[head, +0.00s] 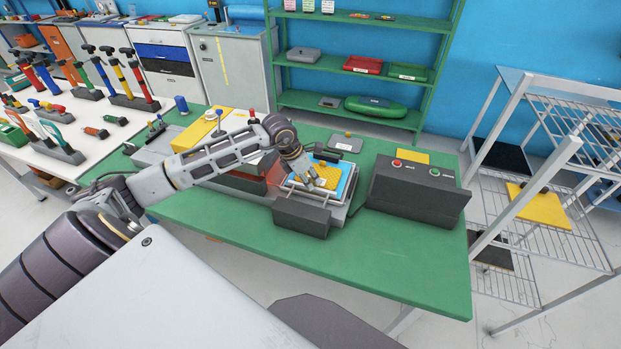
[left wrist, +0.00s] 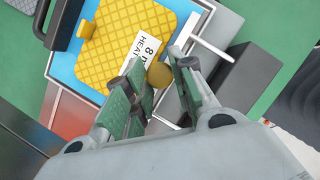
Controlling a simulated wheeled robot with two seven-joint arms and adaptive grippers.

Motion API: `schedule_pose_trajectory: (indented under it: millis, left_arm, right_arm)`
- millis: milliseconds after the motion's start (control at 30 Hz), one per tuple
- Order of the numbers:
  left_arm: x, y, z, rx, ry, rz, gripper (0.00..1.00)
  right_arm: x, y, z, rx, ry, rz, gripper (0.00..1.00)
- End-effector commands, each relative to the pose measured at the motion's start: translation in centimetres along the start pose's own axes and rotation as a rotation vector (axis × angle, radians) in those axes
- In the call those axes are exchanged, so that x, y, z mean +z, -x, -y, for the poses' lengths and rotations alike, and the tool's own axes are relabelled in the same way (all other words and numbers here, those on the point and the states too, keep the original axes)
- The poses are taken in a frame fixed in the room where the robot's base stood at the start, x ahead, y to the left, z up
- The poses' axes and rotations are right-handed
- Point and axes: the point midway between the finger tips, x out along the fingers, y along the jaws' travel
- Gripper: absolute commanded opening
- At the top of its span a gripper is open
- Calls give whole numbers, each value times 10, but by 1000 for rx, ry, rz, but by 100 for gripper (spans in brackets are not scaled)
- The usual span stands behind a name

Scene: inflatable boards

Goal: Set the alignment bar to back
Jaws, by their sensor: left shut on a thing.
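My left gripper (head: 322,184) reaches down over the front of a grey station on the green table. In the left wrist view the gripper (left wrist: 156,68) has its fingers on either side of a round ochre knob (left wrist: 159,76) and is shut on it. A pale metal bar (left wrist: 209,50) shows beside the fingers; I cannot tell whether the knob belongs to it. A yellow quilted board (left wrist: 125,40) with a white label marked "HEAT" lies on a blue sheet (left wrist: 67,66) behind the knob. The fingers hide much of the bar. My right gripper is not in view.
A dark control box (head: 418,186) with red and green buttons stands right of the station. A dark block (head: 301,217) sits in front. An orange-red glow (head: 274,176) shows at the station's left. The table's front (head: 400,268) is clear. A wire rack (head: 548,235) stands right.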

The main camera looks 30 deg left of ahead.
Motion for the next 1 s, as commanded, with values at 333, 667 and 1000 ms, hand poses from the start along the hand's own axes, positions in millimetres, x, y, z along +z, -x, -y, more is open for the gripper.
schedule_pose_trajectory:
  millis: [333, 667, 1000]
  left_arm:
    - [-16, 4, 14, 3, -2, -3, 0]
    - [-22, 8, 24, -1, 0, -2, 0]
    - [-22, 8, 24, -3, -1, -3, 39]
  right_arm:
    - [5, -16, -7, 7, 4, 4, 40]
    - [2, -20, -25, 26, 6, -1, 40]
    - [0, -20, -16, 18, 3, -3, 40]
